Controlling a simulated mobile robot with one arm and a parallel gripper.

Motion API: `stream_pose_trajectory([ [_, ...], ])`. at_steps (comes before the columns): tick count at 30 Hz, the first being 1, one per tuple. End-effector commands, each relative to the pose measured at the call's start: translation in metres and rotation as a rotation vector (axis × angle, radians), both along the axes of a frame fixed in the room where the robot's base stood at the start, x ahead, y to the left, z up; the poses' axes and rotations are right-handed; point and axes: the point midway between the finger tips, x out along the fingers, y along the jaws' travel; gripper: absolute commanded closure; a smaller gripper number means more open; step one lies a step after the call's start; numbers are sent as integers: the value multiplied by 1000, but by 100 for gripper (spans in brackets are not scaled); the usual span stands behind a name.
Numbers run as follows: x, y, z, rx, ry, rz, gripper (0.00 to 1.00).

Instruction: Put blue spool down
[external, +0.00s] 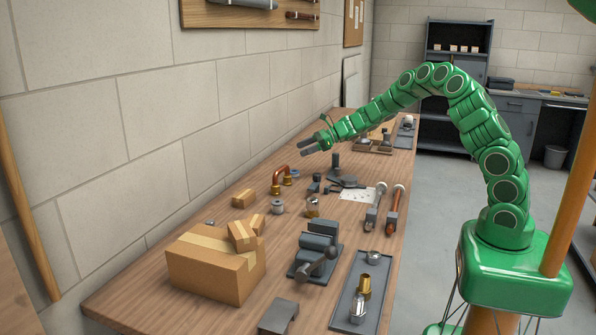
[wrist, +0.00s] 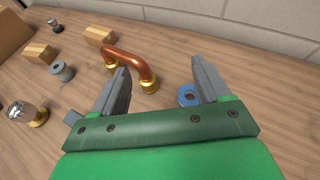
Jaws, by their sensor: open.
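The blue spool (wrist: 188,96) is on the wooden table, its round end with a centre hole facing up. In the wrist view it appears between my open fingers, closer to the right one. It also shows small beside the copper pipe in the external view (external: 295,173). My gripper (wrist: 160,82) is open with nothing between its fingertips. In the external view my gripper (external: 305,148) hangs above the table, apart from the spool, near the wall side.
A bent copper pipe with brass ends (external: 281,178) stands right beside the spool. A grey spool (external: 277,207), a small carton (external: 243,198) and a large carton (external: 209,265) are nearer the camera. A vise (external: 316,251) and tray (external: 345,308) stand at the front.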

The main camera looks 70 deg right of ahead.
Motion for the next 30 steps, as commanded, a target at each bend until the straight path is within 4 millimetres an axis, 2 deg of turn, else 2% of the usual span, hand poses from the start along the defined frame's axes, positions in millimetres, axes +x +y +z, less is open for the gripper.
stream_pose_trajectory([
  [1, -2, 25, 16, -32, -20, 62, 24],
  [6, -23, 103, 58, -159, -86, 280, 24],
  [11, -57, 171, 87, -276, -145, 486, 24],
  [15, -92, 221, 106, -382, -196, 659, 24],
  [18, -122, 253, 114, -457, -227, 783, 24],
  [24, -187, 302, 127, -606, -290, 1024, 24],
  [30, -255, 330, 130, -756, -338, 1254, 24],
])
